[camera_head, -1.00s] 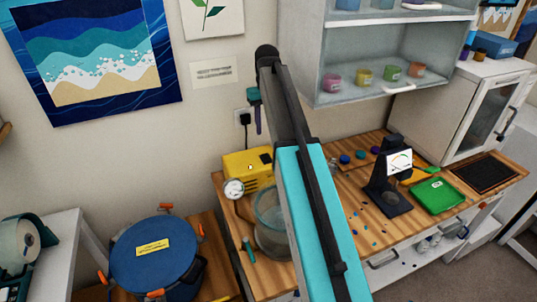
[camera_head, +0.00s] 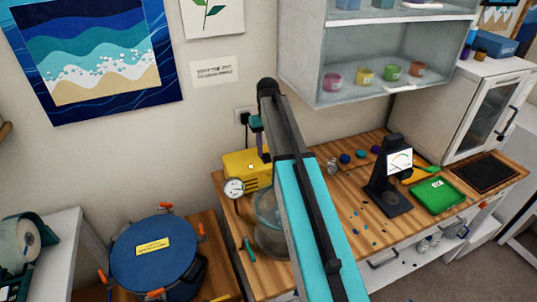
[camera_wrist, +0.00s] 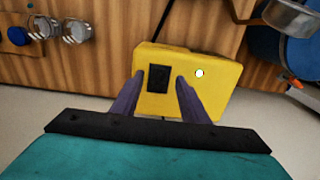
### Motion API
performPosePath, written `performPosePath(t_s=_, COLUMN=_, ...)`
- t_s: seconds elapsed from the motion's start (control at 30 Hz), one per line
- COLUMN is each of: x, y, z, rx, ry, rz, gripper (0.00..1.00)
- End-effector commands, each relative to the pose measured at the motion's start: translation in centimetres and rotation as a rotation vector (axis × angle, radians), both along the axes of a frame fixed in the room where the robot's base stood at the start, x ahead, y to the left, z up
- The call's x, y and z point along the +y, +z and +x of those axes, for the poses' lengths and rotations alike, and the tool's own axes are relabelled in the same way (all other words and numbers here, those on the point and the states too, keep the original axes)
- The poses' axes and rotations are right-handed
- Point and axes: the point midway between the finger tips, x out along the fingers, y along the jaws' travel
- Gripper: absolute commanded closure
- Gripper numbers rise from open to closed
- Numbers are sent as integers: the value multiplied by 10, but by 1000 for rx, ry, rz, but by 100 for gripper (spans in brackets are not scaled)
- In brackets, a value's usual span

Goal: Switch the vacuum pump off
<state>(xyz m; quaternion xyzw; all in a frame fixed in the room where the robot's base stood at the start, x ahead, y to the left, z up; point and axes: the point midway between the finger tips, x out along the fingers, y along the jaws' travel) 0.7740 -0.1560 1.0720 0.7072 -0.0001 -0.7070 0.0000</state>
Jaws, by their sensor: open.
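The vacuum pump is a yellow box (camera_head: 245,170) with a round dial gauge, at the back left of the wooden bench by the wall. In the wrist view the pump (camera_wrist: 215,100) shows a black rocker switch (camera_wrist: 158,78) and a white round spot. My gripper (camera_wrist: 160,82) is open and empty, its two purple fingers apart and pointing at the face with the switch. One finger lies on each side of the switch in the picture. In the head view my gripper (camera_head: 262,152) is just above the pump. I cannot tell whether it touches the pump or which way the switch is set.
A clear round vessel (camera_head: 268,220) stands in front of the pump, partly behind my arm. A blue lidded pot (camera_head: 150,265) is at the lower left. A wall cabinet (camera_head: 375,85) hangs above the bench.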

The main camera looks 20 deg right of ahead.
Motion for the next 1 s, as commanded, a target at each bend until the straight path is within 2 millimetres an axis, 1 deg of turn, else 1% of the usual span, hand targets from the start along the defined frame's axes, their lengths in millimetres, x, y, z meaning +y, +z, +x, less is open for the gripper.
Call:
performPosePath(t_s=0.03, x=0, y=-8, z=-1, rx=2, ry=0, rz=0, gripper=59)
performPosePath(t_s=0.1, x=0, y=-15, z=-1, rx=2, ry=0, rz=0, gripper=59)
performPosePath(t_s=0.27, x=-1, y=-26, z=0, rx=1, ry=-1, rz=0, gripper=59)
performPosePath(t_s=0.4, x=-1, y=-30, z=0, rx=1, ry=-1, rz=0, gripper=59)
performPosePath(t_s=0.63, x=-1, y=-30, z=0, rx=0, ry=-2, rz=0, gripper=59)
performPosePath(t_s=0.67, x=-1, y=-30, z=0, rx=0, ry=-2, rz=0, gripper=61)
performPosePath(t_s=0.8, x=-1, y=-30, z=0, rx=0, ry=-2, rz=0, gripper=85)
performPosePath(t_s=0.9, x=-2, y=-30, z=0, rx=0, ry=-2, rz=0, gripper=100)
performPosePath(t_s=1.0, x=-2, y=-30, z=0, rx=2, ry=-2, rz=0, gripper=100)
